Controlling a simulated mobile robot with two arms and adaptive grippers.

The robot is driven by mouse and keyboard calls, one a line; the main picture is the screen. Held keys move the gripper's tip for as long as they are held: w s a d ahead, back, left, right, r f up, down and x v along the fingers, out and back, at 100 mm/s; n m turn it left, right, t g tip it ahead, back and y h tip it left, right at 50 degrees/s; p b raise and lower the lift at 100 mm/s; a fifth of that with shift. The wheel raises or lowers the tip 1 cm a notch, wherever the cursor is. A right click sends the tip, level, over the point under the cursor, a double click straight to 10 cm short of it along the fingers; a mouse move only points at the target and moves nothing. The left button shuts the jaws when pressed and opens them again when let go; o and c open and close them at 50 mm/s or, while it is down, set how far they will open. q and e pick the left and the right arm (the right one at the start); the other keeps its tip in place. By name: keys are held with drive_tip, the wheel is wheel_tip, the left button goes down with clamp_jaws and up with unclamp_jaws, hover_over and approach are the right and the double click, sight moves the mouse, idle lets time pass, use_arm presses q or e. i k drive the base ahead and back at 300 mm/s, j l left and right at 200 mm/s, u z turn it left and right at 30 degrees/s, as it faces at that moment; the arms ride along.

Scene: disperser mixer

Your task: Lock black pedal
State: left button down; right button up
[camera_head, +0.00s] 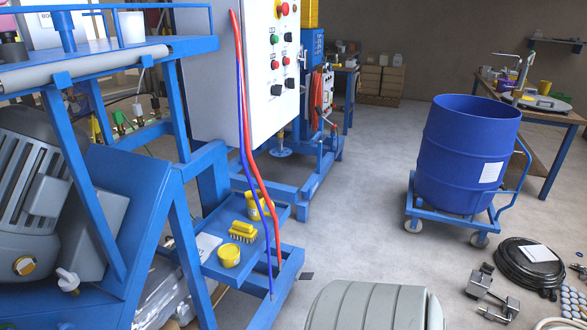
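A small flat dark piece (306,275) shows low beside the blue machine frame (283,285), near the floor. It may be the black pedal, but it is too small to tell its shape or whether it is locked. No other clear black pedal shows. Neither of my grippers is in view.
A blue drum (465,150) stands on a blue wheeled dolly (455,222) at the right. A black coiled cable (528,268) and metal clamp parts (490,292) lie on the floor. A control cabinet (225,80) stands left of centre. The middle floor is clear.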

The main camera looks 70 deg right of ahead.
sight(303, 276)
drive_tip(key=z, duration=2.25)
drive_tip(key=l+u, duration=0.1)
drive_tip(key=u, duration=0.35)
drive_tip(key=i+l+u, duration=0.1)
drive_tip(key=u, duration=0.3)
drive_tip(key=i+l+u, duration=0.15)
drive_tip(key=l+u, duration=0.2)
drive_tip(key=l, duration=0.7)
drive_tip(key=l+u, duration=0.3)
drive_tip(key=l, duration=0.7)
drive_tip(key=i, duration=0.05)
